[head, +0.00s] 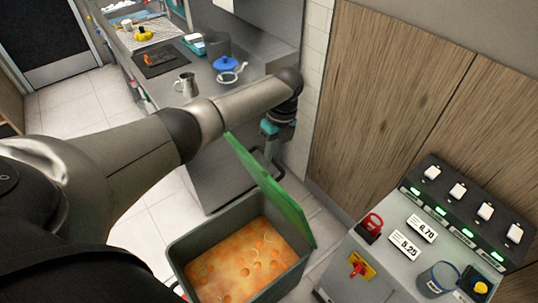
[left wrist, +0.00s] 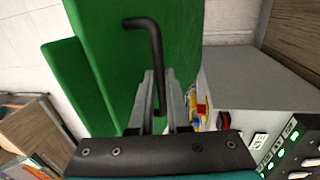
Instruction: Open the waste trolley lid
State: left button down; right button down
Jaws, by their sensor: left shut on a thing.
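The waste trolley (head: 178,255) is a dark grey bin in the lower middle of the head view. Its green lid (head: 268,185) stands raised and steeply tilted along the bin's far right side, leaving the top uncovered. Orange waste (head: 240,265) with round pieces and peel strips shows inside. My left gripper (head: 271,153) is at the lid's upper far edge, partly hidden behind it. In the left wrist view, its fingers (left wrist: 160,82) are shut on the black bent lid handle (left wrist: 155,45), against the green lid (left wrist: 100,70). My right gripper is in neither view.
A grey machine (head: 385,262) with lit green switches, a red knob and price labels stands close to the trolley's right. A steel counter (head: 215,85) holds a jug (head: 187,84) and a blue-lidded pot (head: 226,66). Tiled floor (head: 150,225) is clear at left.

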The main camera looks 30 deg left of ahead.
pick_arm(q)
jog(key=shift+w+d+f, duration=0.2)
jog(key=shift+w+d, duration=0.15)
jog(key=c, duration=0.9)
grip_release()
jog(key=shift+w+a+r, duration=0.1)
jog(key=shift+w, duration=0.05)
jog(key=shift+r, duration=0.1)
jog(key=w+r, duration=0.1)
jog(key=r, duration=0.4)
jog(key=w+r, duration=0.1)
jog(key=r, duration=0.4)
jog(key=w+d+r, duration=0.1)
jog(key=r, duration=0.4)
jog(key=shift+d, duration=0.1)
jog(key=shift+f, duration=0.1)
jog(key=shift+c, duration=0.2)
